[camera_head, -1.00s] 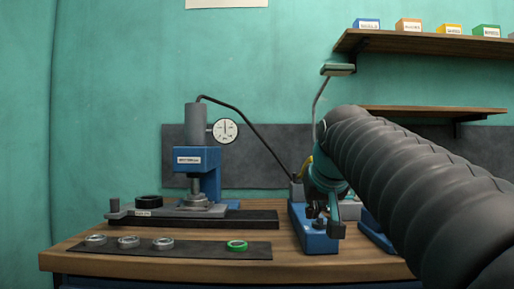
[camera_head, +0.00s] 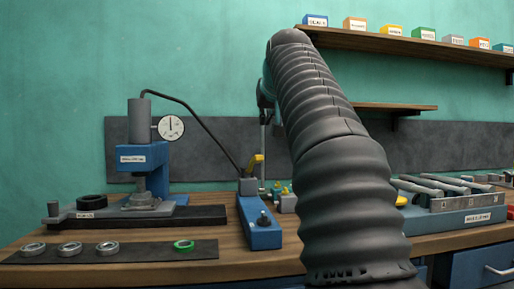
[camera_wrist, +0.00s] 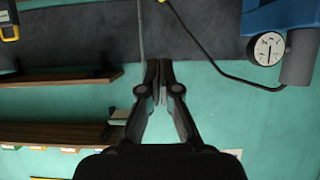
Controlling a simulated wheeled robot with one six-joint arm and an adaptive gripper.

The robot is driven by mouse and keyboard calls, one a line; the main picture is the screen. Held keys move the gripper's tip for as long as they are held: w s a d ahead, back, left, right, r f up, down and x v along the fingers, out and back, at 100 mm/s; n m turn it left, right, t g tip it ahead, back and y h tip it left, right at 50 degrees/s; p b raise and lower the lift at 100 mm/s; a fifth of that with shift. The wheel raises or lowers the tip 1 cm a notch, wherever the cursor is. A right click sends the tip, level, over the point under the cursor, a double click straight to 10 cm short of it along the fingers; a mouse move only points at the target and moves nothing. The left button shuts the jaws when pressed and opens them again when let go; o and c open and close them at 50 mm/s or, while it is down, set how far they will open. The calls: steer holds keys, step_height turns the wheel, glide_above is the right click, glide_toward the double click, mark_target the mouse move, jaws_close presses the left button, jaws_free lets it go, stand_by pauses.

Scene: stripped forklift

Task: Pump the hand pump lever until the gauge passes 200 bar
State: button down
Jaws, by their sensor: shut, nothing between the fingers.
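The hand pump (camera_head: 262,224) is a blue unit on the bench, left of my arm. A yellow piece, perhaps its lever grip (camera_head: 253,165), stands tilted at its back end and shows at the top edge of the wrist view (camera_wrist: 172,5). The round white gauge (camera_head: 171,128) sits beside the blue press; its needle points about straight up, its numbers too small to read. It also shows upside down in the wrist view (camera_wrist: 267,48). My gripper (camera_wrist: 159,66) is shut and empty, apart from the pump.
The blue press (camera_head: 142,160) and a black hose (camera_head: 205,125) stand left. A dark strip (camera_head: 135,253) with several rings lies in front. Wooden shelves (camera_head: 440,50) are at right. A thin upright rod (camera_wrist: 141,35) is near my fingers. A tool tray (camera_head: 450,220) lies right.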

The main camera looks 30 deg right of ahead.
steer(key=shift+w+f, duration=0.1)
steer(key=x, duration=0.5)
steer(key=f+x, duration=0.1)
steer(key=x, duration=0.4)
steer(key=shift+s+a+f, duration=0.15)
steer(key=shift+s+f, duration=0.05)
steer(key=shift+s, duration=0.15)
steer(key=shift+s+f+b, duration=0.2)
steer(key=shift+f+b, duration=0.55)
steer(key=shift+f, duration=0.5)
